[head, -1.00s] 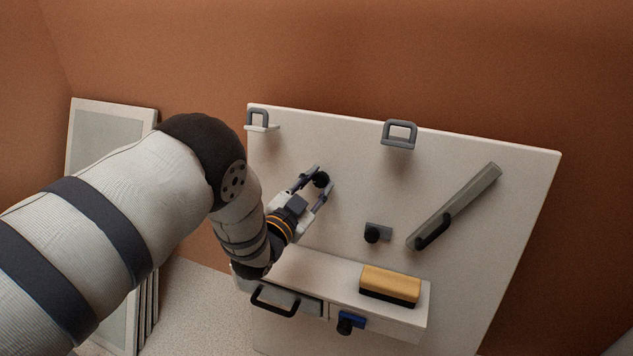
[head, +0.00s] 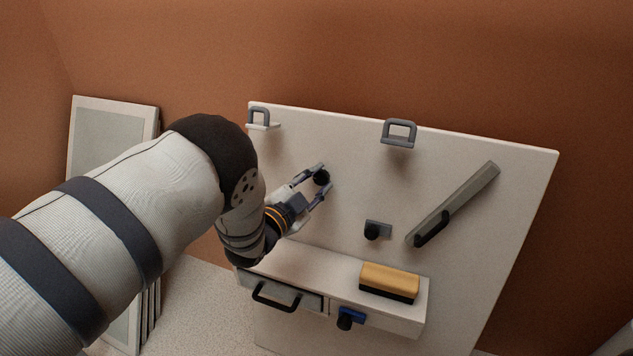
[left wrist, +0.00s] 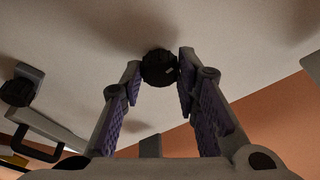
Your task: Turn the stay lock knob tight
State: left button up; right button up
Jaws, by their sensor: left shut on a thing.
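A black round knob (head: 321,177) stands out from the upper left part of the white board. My left gripper (head: 324,181) is shut on this knob, one finger on each side of it. In the left wrist view the ribbed knob (left wrist: 158,68) sits between the fingertips, with a small light mark on its face. The fingers partly cover the knob in the head view. My right gripper is not in view.
A second black knob on a grey plate (head: 372,231) and a slanted grey bar with a black handle (head: 457,203) are to the right. Below is a ledge (head: 300,262) with a yellow eraser (head: 389,279), a drawer handle (head: 275,298) and a blue-plated knob (head: 345,321). Framed panels (head: 113,103) lean at left.

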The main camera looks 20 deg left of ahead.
pick_arm(q)
jog(key=o, duration=1.2)
jog(key=shift+c, duration=0.2)
jog(key=v, duration=1.2)
jog(key=shift+s+f, duration=0.1)
jog(key=shift+f, duration=0.05)
